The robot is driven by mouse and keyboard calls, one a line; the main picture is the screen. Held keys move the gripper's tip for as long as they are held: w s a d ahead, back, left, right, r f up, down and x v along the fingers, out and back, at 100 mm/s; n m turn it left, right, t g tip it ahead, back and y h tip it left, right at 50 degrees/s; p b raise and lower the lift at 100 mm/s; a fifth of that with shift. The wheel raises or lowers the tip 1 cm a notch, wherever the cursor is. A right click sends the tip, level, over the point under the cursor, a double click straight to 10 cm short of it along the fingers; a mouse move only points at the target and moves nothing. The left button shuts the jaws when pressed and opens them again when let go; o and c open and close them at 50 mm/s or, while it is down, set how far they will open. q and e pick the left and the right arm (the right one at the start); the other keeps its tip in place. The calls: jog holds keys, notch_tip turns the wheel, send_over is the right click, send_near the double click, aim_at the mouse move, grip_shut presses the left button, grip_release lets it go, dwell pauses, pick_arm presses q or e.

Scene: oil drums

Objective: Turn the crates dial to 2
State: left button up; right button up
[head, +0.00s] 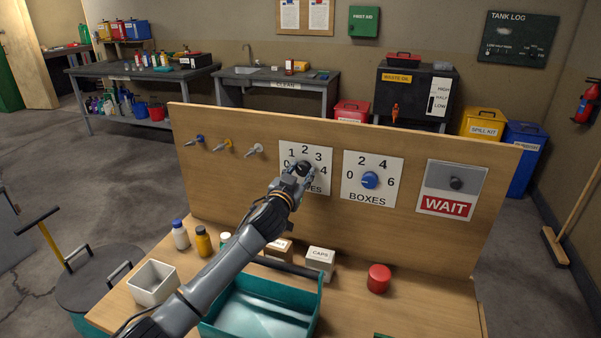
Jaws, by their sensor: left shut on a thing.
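My right gripper is not in view.
Right of it are a blue BOXES dial (370,180) and a WAIT sign (444,205). Several hooks (224,146) are on the left. Below are a teal tray (206,330), bottles (203,241), a white box (153,283), a CAPS box (320,262) and a red can (379,278).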

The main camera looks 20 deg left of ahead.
pick_arm(q)
jog(key=m+p, duration=0.1)
jog(key=m, duration=0.3)
jog(key=shift+d, duration=0.15)
jog(key=shift+f+m+p, duration=0.1)
jog(key=shift+m+p, duration=0.25)
jog(key=shift+m, duration=1.65)
jog(key=o, duration=1.2)
jog(key=shift+c, duration=0.2)
jog(key=s, duration=1.2)
